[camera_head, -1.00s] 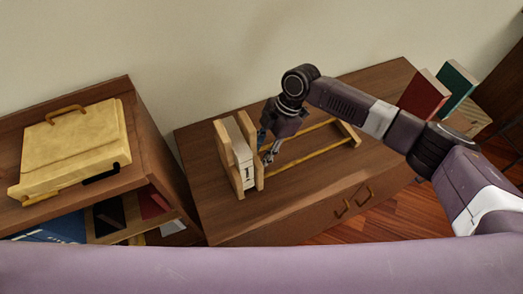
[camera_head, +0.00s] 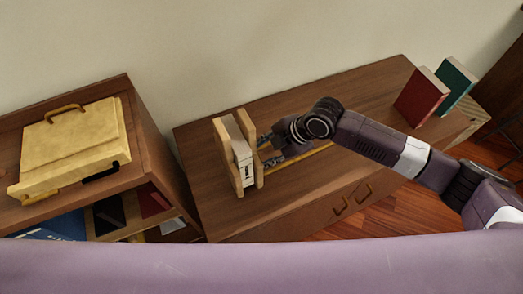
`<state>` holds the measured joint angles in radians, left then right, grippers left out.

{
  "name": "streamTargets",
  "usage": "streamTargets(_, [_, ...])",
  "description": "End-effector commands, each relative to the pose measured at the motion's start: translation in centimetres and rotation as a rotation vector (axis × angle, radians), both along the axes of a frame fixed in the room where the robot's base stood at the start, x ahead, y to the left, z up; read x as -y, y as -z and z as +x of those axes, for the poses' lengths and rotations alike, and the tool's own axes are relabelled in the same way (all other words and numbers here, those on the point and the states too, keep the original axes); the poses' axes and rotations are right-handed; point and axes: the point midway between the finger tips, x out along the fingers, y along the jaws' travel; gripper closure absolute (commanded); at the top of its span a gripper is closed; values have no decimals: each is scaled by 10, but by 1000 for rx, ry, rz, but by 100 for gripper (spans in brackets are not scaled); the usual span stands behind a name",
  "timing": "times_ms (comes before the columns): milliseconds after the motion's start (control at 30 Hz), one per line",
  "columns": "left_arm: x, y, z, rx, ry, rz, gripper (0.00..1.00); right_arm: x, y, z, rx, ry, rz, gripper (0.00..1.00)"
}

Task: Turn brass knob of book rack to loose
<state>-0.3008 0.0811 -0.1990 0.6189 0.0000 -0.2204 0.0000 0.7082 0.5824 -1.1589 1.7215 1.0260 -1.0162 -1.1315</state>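The wooden book rack (camera_head: 221,137) stands at the left of the low cabinet top. Light-coloured books (camera_head: 241,160) stand between its two upright boards. A brass-coloured rail (camera_head: 318,151) runs right from the rack, partly hidden by my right arm. My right gripper (camera_head: 266,152) is at the right face of the rack's right board, its fingers lying nearly level and pointing left. The fingers look spread apart. The brass knob cannot be made out; the gripper may cover it. My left gripper is not in view.
A red book (camera_head: 421,97) and a green book (camera_head: 457,85) stand at the cabinet's right end. A yellow case (camera_head: 75,145) lies on the shelf unit at left. The cabinet top (camera_head: 290,195) is clear in front of the rail.

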Motion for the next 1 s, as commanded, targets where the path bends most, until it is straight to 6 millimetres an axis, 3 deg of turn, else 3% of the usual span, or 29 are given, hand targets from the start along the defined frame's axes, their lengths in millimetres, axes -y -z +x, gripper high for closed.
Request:
streamTargets(400, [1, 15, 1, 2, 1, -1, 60, 2, 3, -4, 182, -1, 84, 93])
streamTargets(933, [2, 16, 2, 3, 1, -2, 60, 2, 2, -4, 207, 0, 95, 93])
streamTargets(967, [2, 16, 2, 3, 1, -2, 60, 2, 2, -4, 207, 0, 95, 67])
streamTargets(1000, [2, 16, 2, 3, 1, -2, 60, 2, 2, -4, 207, 0, 95, 63])
